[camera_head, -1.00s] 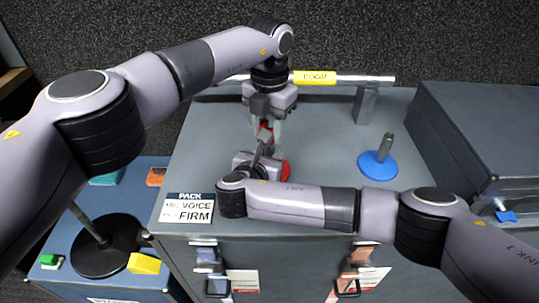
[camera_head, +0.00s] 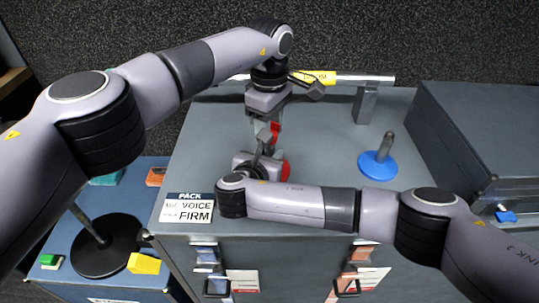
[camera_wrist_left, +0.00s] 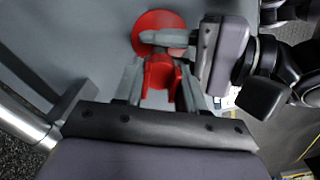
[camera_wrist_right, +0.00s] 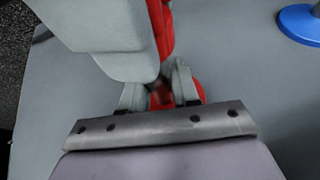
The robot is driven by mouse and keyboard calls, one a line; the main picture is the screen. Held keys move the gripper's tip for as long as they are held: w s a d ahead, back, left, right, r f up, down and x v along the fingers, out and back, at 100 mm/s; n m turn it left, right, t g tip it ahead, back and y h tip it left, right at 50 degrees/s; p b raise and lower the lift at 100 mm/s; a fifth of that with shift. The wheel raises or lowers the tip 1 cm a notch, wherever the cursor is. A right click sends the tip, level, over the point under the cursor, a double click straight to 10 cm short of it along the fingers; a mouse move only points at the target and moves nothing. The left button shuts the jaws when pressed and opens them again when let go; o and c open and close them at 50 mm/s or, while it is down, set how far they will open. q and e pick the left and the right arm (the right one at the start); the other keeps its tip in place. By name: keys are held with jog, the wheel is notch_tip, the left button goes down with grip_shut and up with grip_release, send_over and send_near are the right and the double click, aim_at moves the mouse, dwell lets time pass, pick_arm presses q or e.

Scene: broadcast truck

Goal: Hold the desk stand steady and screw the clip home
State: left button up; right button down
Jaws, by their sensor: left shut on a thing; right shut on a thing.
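The red desk stand's round base (camera_head: 286,170) rests on the grey top behind my right gripper (camera_head: 263,160); it also shows in the left wrist view (camera_wrist_left: 158,22). My right gripper is shut on the stand's stem, seen low between its fingers in the right wrist view (camera_wrist_right: 160,96). The red clip (camera_head: 274,131) is above the stem, with my left gripper (camera_head: 267,133) shut on it from above. The clip also shows between the left fingers in the left wrist view (camera_wrist_left: 160,74). The join of clip and stem is mostly hidden by fingers.
A blue stand (camera_head: 378,163) is at the right. A metal rail (camera_head: 365,79) with a yellow label runs along the back. A card (camera_head: 188,208) lies at the front left edge. A dark case (camera_head: 480,130) bounds the right. A lower blue surface (camera_head: 115,285) holds a black stand (camera_head: 105,252).

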pick_arm(q)
jog(key=shift+m, duration=0.5)
jog(key=o, duration=1.3)
jog(key=shift+c, duration=0.2)
notch_tip(320, 180, up, 12)
pick_arm(e)
jog(key=c, duration=0.8)
grip_release()
jog(key=shift+o, duration=0.2)
pick_arm(q)
jog(key=shift+r+p, duration=0.5)
pick_arm(e)
jog(key=shift+v, duration=3.6)
